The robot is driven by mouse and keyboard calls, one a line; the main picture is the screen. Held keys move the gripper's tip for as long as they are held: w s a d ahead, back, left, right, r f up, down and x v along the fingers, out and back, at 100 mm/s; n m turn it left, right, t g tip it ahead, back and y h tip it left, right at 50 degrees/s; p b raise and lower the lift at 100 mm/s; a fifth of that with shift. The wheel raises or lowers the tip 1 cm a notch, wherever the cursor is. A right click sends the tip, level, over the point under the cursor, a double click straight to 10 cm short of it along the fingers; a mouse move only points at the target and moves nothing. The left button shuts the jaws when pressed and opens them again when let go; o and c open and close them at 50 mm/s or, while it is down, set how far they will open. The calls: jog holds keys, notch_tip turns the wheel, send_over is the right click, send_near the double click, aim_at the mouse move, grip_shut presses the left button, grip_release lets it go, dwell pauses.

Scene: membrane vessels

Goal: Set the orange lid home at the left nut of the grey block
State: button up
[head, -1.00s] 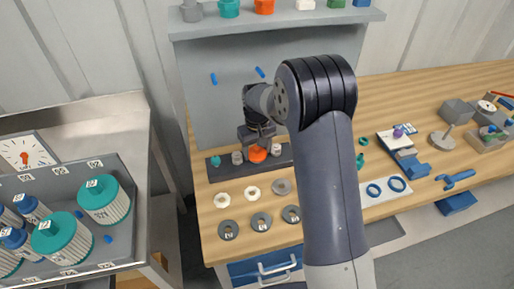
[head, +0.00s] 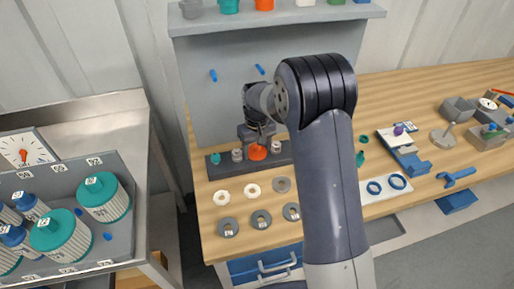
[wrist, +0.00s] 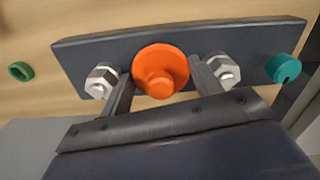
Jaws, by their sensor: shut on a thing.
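The dark grey block (head: 226,168) lies on the wooden bench and also shows in the wrist view (wrist: 240,40). It carries a left nut (head: 237,155) and a right nut (head: 276,147), with a teal knob at its left end (head: 215,159). The wrist view shows them mirrored: right nut (wrist: 101,80), left nut (wrist: 224,70), teal knob (wrist: 283,68). The orange lid (head: 257,153) is between the two nuts, at neither; it also shows in the wrist view (wrist: 160,72). My gripper (wrist: 162,88) is shut on it. Whether it touches the block I cannot tell.
Several washer-like rings (head: 261,219) lie in front of the block. A grey panel with a shelf (head: 290,23) stands behind it. At left is a tray of teal-capped filters (head: 62,240). Blue rings (head: 397,182) and tools lie right of my arm.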

jog(key=o, duration=1.1)
jog(key=shift+s+f, duration=0.15)
jog(key=shift+f, duration=0.2)
jog(key=shift+c, duration=0.2)
notch_tip(320, 180, up, 12)
jog(key=shift+f+b, duration=0.25)
jog(key=shift+b, duration=0.4)
jog(key=shift+f+p, duration=0.35)
jog(key=shift+f, duration=3)
jog(key=shift+r, duration=0.1)
